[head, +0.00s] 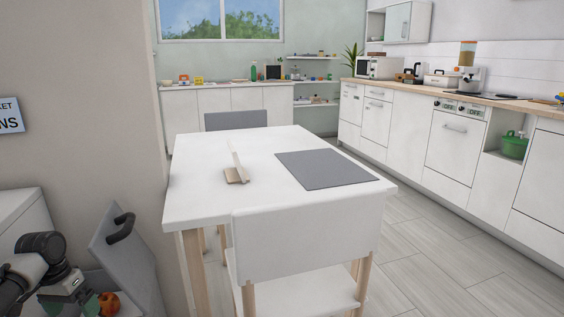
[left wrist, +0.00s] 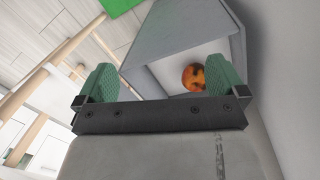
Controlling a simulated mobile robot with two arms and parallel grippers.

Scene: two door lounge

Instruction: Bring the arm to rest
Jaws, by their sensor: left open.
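My left arm comes in at the lower left of the head view. Its gripper (head: 74,300) points down beside an open grey door or lid with a black handle (head: 122,227). In the left wrist view, the two green fingers of the left gripper (left wrist: 160,84) stand wide apart with nothing between them. A red-orange round fruit (head: 108,303) lies just beyond the gripper. The fruit (left wrist: 194,78) sits inside a grey-walled open compartment (left wrist: 170,77) in the wrist view, apart from the fingers. My right gripper is not in view.
A white table (head: 200,195) with a grey mat (head: 325,169) and a small beige stand (head: 236,174) is ahead. A white chair (head: 305,240) is at its near side. A wall (head: 80,110) is close on the left. Open floor (head: 450,260) lies to the right, before white cabinets (head: 413,128).

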